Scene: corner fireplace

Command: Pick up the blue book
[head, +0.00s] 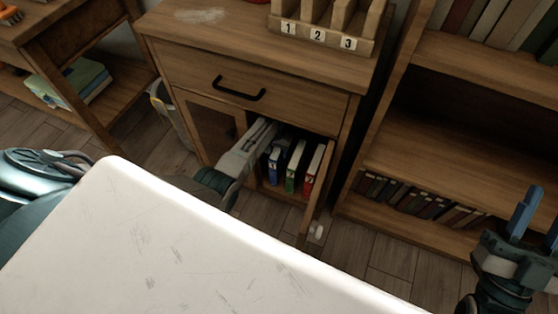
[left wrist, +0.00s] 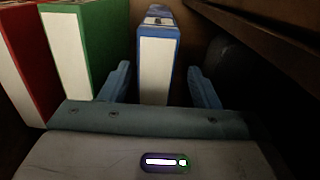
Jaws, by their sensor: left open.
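The blue book (head: 274,164) stands upright in the open lower compartment of the cabinet, left of a green book (head: 295,166) and a red book (head: 313,170). In the left wrist view the blue book (left wrist: 158,55) shows its pale end and blue top, with the green book (left wrist: 95,45) and red book (left wrist: 30,70) to its left. My left gripper (left wrist: 159,72) is open, with one finger on each side of the blue book and gaps visible. In the head view my left gripper (head: 262,140) reaches into the compartment, its fingertips hard to see. My right gripper (head: 538,222) is open and empty at the right edge.
The cabinet (head: 190,60) has a closed drawer above the compartment, and its open door (head: 317,200) stands right of the books. A numbered sorter (head: 330,40) stands on top. A bookshelf (head: 450,150) is at right, a side table (head: 100,100) at left.

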